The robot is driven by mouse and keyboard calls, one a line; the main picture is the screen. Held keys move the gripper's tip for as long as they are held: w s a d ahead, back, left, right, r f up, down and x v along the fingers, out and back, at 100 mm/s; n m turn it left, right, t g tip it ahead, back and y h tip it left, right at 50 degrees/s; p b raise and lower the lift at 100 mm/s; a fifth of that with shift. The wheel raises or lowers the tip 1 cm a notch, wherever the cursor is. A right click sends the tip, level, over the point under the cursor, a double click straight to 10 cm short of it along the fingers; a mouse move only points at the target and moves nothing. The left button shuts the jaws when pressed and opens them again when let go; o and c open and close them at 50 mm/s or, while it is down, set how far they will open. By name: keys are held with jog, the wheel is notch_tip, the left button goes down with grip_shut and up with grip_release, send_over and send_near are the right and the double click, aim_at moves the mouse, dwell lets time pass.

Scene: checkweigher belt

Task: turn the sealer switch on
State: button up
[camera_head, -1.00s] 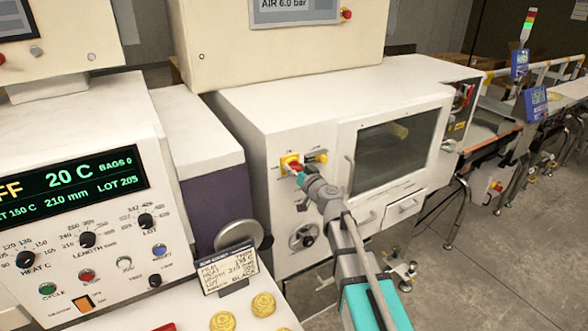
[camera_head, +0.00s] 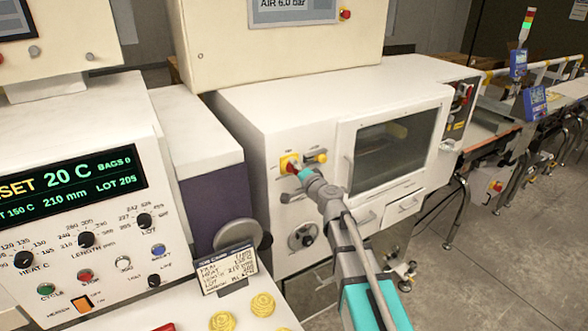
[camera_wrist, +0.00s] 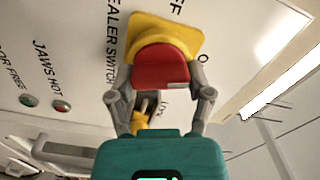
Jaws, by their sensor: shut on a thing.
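The sealer switch is a red handle (camera_wrist: 160,66) on a yellow plate (camera_wrist: 180,30), on the front of the white sealer cabinet. The words "EALER SWITCH" and "FF" show beside it in the wrist view. In the head view the red handle (camera_head: 291,163) is partly hidden behind my gripper (camera_head: 302,173). In the wrist view my gripper (camera_wrist: 162,80) has one finger on each side of the red handle and is shut on it. The control panel display (camera_head: 70,185) at the left reads "SET", cut off by the frame edge, with 20 C.
A windowed door (camera_head: 395,150) with a handle is farther right, and a handwheel (camera_head: 303,236) is below. A note card (camera_head: 228,268) stands on the bench at the front.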

jog(key=shift+s+f+m, duration=0.1)
jog(key=shift+s+m, duration=0.05)
jog(key=shift+m, duration=1.75)
jog(key=o, duration=1.1)
jog(key=shift+o, duration=0.2)
jog(key=v, duration=1.2)
